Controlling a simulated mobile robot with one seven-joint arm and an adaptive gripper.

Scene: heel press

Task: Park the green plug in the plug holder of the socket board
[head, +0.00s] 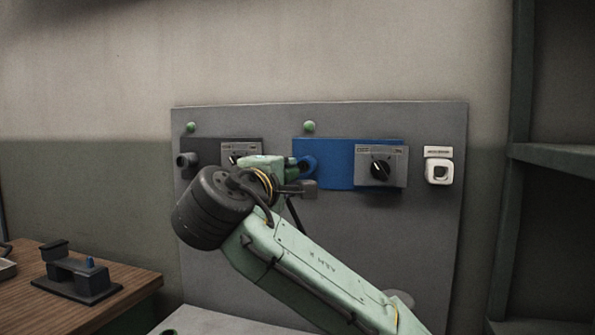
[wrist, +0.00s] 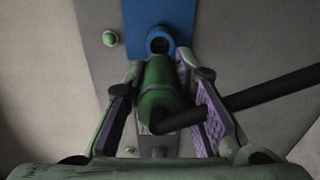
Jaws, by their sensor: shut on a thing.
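The green plug (wrist: 157,85) is between the purple-lined fingers of my gripper (wrist: 166,105) in the wrist view, with a dark cable coming off its near end. Its far end points at the round blue socket (wrist: 159,42), whose dark opening shows just beyond; the two look slightly apart. In the head view my gripper (head: 300,181) is close in front of the blue socket (head: 309,165), and the plug is mostly hidden there. The grey socket board (head: 240,285) stands against the wall. A white square fitting with a dark opening (head: 438,172), likely the plug holder, is at its right.
The blue panel carries a switch box with a black knob (head: 381,170). A dark panel with a grey socket (head: 187,160) is at the left. A wooden table (head: 135,282) with a dark fixture (head: 82,277) stands at lower left, a shelf (head: 555,157) at right.

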